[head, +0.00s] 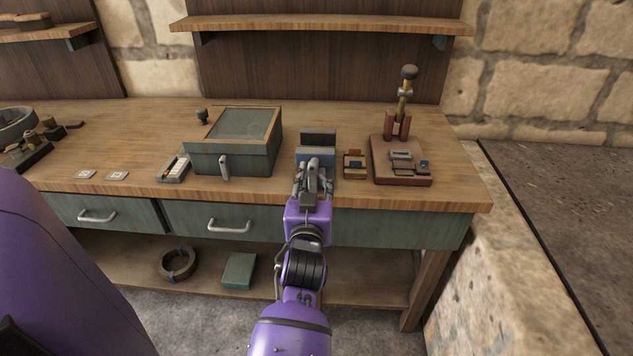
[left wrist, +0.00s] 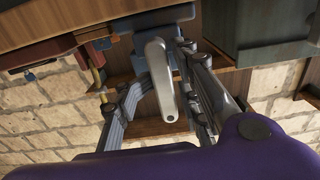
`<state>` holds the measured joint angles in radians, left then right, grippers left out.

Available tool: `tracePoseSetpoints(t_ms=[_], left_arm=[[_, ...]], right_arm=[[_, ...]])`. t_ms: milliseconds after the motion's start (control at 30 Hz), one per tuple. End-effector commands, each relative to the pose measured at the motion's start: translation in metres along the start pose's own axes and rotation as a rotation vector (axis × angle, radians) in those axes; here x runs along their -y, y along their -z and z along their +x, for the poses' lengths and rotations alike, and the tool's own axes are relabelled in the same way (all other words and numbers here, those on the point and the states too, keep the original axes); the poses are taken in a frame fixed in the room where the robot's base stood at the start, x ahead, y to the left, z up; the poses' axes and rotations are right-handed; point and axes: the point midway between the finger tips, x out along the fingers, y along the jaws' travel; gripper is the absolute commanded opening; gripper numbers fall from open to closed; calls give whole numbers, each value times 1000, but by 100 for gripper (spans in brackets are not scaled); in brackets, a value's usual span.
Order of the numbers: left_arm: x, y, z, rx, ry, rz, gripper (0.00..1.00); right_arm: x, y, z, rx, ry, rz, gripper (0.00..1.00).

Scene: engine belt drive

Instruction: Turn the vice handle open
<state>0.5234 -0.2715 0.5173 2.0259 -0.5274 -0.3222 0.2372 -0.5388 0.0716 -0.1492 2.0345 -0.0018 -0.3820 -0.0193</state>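The blue-grey vice (head: 318,138) stands at the front of the workbench, near the middle of the head view. Its pale metal handle (head: 312,176) points toward me. In the left wrist view the handle (left wrist: 160,75) is a long grey lever coming from the blue vice body (left wrist: 165,18). My left gripper (head: 313,182) is in front of the vice. Its fingers (left wrist: 162,95) are apart, one on each side of the handle, with a visible gap on the left; contact on the right is unclear. My right gripper is not in view.
A green box (head: 232,160) with a small front lever stands left of the vice. A small wooden block (head: 354,164) and a red base (head: 402,175) with a brass post stand to the right. Drawers with handles (head: 229,227) lie below the bench top (head: 130,145).

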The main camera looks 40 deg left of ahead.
Motion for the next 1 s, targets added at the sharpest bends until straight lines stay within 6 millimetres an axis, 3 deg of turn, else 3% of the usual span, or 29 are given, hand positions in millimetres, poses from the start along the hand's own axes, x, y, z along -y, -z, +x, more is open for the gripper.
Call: tracePoseSetpoints(t_ms=[633, 1000], left_arm=[[3, 2, -3, -4, 4, 2, 34], [3, -1, -59, 1, 4, 4, 34]], right_arm=[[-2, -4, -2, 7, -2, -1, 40], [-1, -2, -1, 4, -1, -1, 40]])
